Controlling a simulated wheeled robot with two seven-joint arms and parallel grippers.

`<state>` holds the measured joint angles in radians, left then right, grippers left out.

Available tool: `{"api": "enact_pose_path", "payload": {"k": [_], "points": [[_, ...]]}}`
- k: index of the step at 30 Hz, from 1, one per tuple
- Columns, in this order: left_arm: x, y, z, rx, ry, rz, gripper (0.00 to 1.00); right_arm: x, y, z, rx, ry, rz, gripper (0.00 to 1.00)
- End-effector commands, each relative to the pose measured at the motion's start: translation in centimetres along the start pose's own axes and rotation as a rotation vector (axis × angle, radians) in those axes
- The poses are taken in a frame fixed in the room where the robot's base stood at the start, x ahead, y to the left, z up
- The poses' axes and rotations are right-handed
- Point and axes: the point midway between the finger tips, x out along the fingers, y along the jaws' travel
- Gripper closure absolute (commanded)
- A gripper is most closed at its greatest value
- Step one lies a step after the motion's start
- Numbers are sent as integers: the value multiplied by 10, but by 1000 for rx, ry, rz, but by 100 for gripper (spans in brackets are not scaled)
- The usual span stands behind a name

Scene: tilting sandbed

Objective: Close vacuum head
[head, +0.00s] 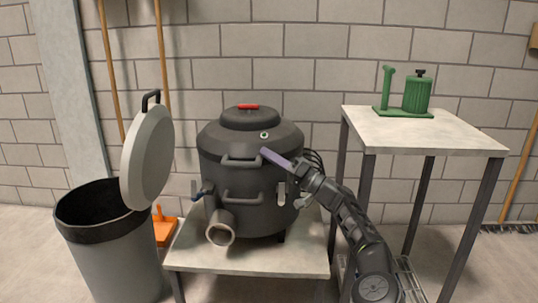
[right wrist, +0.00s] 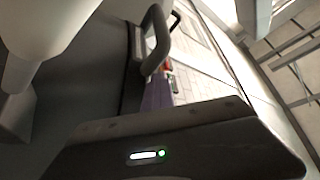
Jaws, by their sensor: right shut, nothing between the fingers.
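The dark grey vacuum (head: 245,190) stands on a low table. Its domed head (head: 246,121), with a red grip (head: 248,106) on top, sits over the drum; I cannot tell whether it is fully seated. A dark handle (head: 241,161) sticks out at the front of the head, and a latch (head: 281,194) shows on the drum's right side. My right gripper (head: 266,153) is shut and empty, its purple fingers at the front right of the head, near the handle; contact is unclear. In the right wrist view the purple fingers (right wrist: 158,95) lie below a dark handle loop (right wrist: 157,42). My left gripper is not in view.
The low table (head: 250,258) has a wide hose port above its front. A bin (head: 115,245) with its lid (head: 148,157) raised stands left. A taller table (head: 425,133) with a green stand (head: 415,95) is on the right, close to my right arm.

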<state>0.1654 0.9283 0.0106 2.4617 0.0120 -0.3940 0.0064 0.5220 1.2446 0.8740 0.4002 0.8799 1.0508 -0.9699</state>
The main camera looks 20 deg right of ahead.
Motion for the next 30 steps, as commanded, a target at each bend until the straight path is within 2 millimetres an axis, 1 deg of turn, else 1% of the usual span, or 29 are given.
{"api": "enact_pose_path", "payload": {"k": [1,5,11,17,18,24,27,30], "points": [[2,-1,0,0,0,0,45,-4,14,14,7,-25,20,100],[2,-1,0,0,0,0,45,-5,15,14,7,-24,20,100],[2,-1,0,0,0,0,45,-16,16,12,8,-19,22,100],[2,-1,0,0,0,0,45,-35,11,9,6,-14,20,100],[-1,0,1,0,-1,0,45,-42,9,6,4,-12,18,100],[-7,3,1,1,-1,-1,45,-69,1,1,0,-4,7,100],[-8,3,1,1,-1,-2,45,-77,-1,1,-1,-2,2,100],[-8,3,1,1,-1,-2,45,-79,-2,1,-1,-1,-1,100]]}}
